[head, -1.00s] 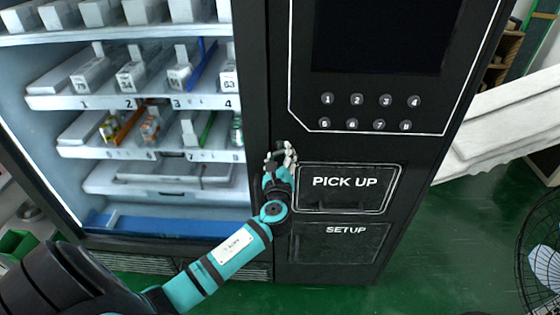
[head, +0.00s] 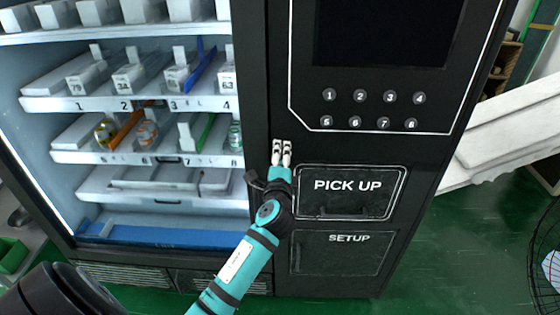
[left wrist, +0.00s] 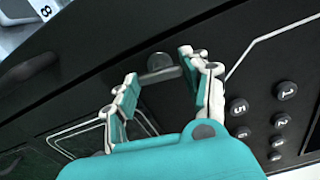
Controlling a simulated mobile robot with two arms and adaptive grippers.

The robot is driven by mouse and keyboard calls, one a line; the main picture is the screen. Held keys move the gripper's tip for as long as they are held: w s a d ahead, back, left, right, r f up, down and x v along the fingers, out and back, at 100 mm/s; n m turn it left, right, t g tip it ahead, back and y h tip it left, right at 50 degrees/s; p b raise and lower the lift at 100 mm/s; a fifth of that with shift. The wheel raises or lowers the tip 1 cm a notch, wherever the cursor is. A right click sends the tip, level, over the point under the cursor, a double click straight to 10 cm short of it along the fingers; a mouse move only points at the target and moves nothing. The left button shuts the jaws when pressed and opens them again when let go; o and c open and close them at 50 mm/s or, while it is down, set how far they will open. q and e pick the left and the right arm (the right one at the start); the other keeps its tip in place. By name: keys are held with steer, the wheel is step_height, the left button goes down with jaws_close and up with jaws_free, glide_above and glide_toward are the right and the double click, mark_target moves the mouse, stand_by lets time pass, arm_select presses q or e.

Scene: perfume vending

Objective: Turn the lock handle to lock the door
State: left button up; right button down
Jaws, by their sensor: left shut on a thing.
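The black vending machine door (head: 262,60) stands upright in front of me and looks closed. My teal left gripper (head: 281,152) is at the door just left of the PICK UP panel, with its pale fingertips close together. In the left wrist view the grey lock handle (left wrist: 160,70) sits between the two fingers of my left gripper (left wrist: 158,80), which are shut on its bar. A round lock base shows behind the bar. In the head view the handle is hidden by the fingers. My right gripper is in neither view.
Number buttons (head: 371,110) and a dark screen (head: 383,32) are above right of the gripper. The PICK UP flap (head: 348,205) and SETUP panel (head: 343,262) lie beside it. Lit shelves (head: 150,158) with goods are at left.

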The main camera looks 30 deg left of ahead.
arm_select(q)
steer(key=shift+f+n+b, duration=0.1)
steer(key=shift+n+b, duration=0.25)
steer(key=shift+n, duration=0.45)
steer(key=o, duration=1.2)
steer(key=shift+c, duration=0.2)
steer(key=v, duration=1.2)
